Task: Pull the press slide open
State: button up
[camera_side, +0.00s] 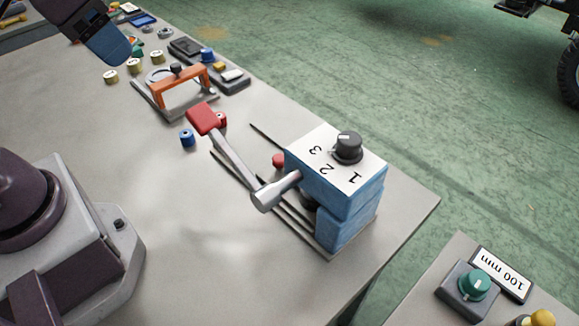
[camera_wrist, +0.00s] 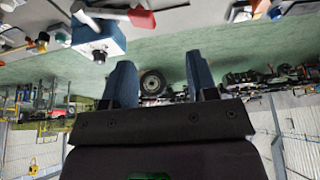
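The press (camera_side: 345,195) is a blue block with a white top marked 1, 2, 3 and a black knob (camera_side: 348,146). A grey lever (camera_side: 235,162) with a red grip (camera_side: 202,118) comes from its side. Dark rails (camera_side: 272,192) run on the table by its foot; I cannot tell which part is the slide or how far it is out. My gripper (camera_side: 112,48) is at the upper left, above the table and away from the press. In the wrist view my gripper (camera_wrist: 159,64) has its blue fingers wide apart with nothing between; the press (camera_wrist: 98,38) is at upper left.
An orange handle frame (camera_side: 180,84) stands on a grey plate, with small brass and blue pieces around it. A blue cylinder (camera_side: 187,138) stands near the lever. A second table holds a teal knob (camera_side: 474,284).

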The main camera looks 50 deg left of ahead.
aim_at(279, 157)
jog(key=w+d+f+m+g, duration=0.1)
jog(key=w+f, duration=0.1)
jog(key=w, duration=0.1)
jog(key=w+d+f+m+g, duration=0.1)
jog(key=w+f, duration=0.1)
jog(key=w, duration=0.1)
jog(key=w+d+f+g, duration=0.1)
jog(key=w+f, duration=0.2)
jog(key=w, duration=0.1)
jog(key=shift+d+f+m+g, duration=0.1)
jog(key=shift+d+m+g, duration=0.1)
jog(key=shift+m+g, duration=0.2)
jog(key=w+d+f+m, duration=0.5)
jog(key=w+f+m, duration=0.1)
jog(key=w+f, duration=0.45)
jog(key=shift+g, duration=0.4)
notch_tip(279, 157, down, 12)
jog(key=shift+w+a+r, duration=0.15)
jog(key=shift+r, duration=0.1)
